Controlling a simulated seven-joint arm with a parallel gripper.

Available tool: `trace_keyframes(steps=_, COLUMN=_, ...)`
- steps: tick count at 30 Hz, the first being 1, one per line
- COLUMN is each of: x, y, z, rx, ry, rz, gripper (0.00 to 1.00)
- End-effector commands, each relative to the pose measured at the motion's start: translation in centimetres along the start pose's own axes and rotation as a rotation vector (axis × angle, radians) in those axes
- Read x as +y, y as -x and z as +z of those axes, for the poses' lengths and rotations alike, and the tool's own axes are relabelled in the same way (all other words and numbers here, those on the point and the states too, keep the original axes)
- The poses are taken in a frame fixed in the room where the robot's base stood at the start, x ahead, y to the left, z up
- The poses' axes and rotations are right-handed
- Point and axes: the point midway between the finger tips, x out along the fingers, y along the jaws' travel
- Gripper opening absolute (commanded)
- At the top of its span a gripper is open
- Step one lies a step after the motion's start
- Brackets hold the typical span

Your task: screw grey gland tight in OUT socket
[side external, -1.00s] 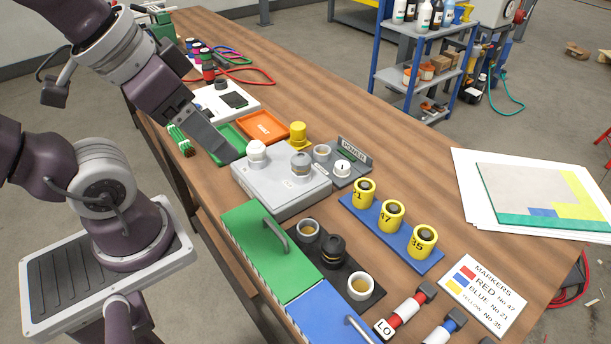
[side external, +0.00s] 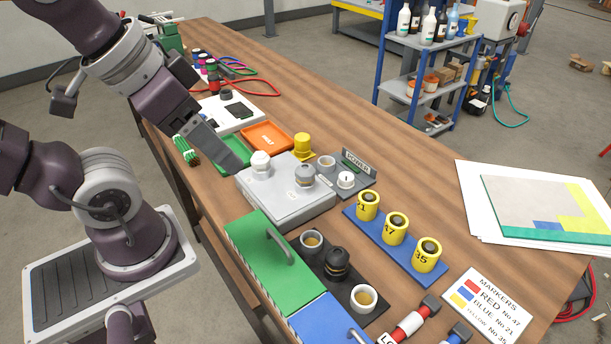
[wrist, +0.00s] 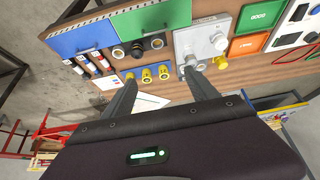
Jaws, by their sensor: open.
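A pale grey box (side external: 288,205) stands on the bench with two fittings on its top. The left one is a white gland (side external: 260,165). The right one is a grey gland (side external: 305,176), upright on the box. No OUT label can be read, and the socket under the grey gland is hidden. My gripper (side external: 240,163) is just left of the box near the white gland, apart from the grey gland. In the wrist view my gripper (wrist: 162,76) is open, with nothing between its fingers; the box (wrist: 187,40) lies beyond the right finger.
A green-lidded case (side external: 262,262) and a dark strip with several fittings lie in front of the box. A blue rack (side external: 372,240) holds yellow numbered cylinders at right. A yellow knob (side external: 303,145), POWER panel (side external: 357,163) and orange tray (side external: 268,136) are behind.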

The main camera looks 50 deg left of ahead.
Motion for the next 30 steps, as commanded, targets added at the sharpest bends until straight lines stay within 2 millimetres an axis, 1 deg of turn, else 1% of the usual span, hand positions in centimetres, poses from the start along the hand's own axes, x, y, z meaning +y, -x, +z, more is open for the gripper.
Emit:
trace_keyframes(steps=11, x=0.0, y=0.0, z=-0.1, rx=-0.001, ry=-0.005, rz=-0.001, gripper=0.68)
trace_keyframes(steps=14, x=-0.4, y=-0.6, z=-1.6, rx=-0.040, ry=-0.111, rz=-0.015, gripper=0.68)
trace_keyframes(steps=16, x=-1.2, y=-2.1, z=-4.2, rx=-0.103, ry=-0.297, rz=-0.024, gripper=0.68)
trace_keyframes(steps=17, x=-1.7, y=-3.0, z=-5.5, rx=-0.136, ry=-0.399, rz=-0.022, gripper=0.68)
trace_keyframes(steps=18, x=-2.5, y=-4.6, z=-7.2, rx=-0.183, ry=-0.544, rz=-0.009, gripper=0.68)
trace_keyframes(steps=20, x=-3.8, y=-7.5, z=-9.6, rx=-0.247, ry=-0.764, rz=0.028, gripper=0.68)
trace_keyframes(steps=21, x=-4.7, y=-9.7, z=-10.9, rx=-0.285, ry=-0.909, rz=0.065, gripper=0.68)
trace_keyframes(steps=22, x=-5.5, y=-11.5, z=-11.7, rx=-0.310, ry=-1.014, rz=0.098, gripper=0.68)
trace_keyframes(steps=23, x=-6.3, y=-13.3, z=-12.2, rx=-0.331, ry=-1.114, rz=0.134, gripper=0.68)
trace_keyframes(steps=24, x=-7.3, y=-15.7, z=-12.8, rx=-0.351, ry=-1.238, rz=0.185, gripper=0.68)
trace_keyframes(steps=27, x=-9.3, y=-20.9, z=-13.2, rx=-0.370, ry=-1.491, rz=0.307, gripper=0.68)
trace_keyframes(steps=30, x=-10.6, y=-24.3, z=-12.9, rx=-0.365, ry=-1.649, rz=0.392, gripper=0.68)
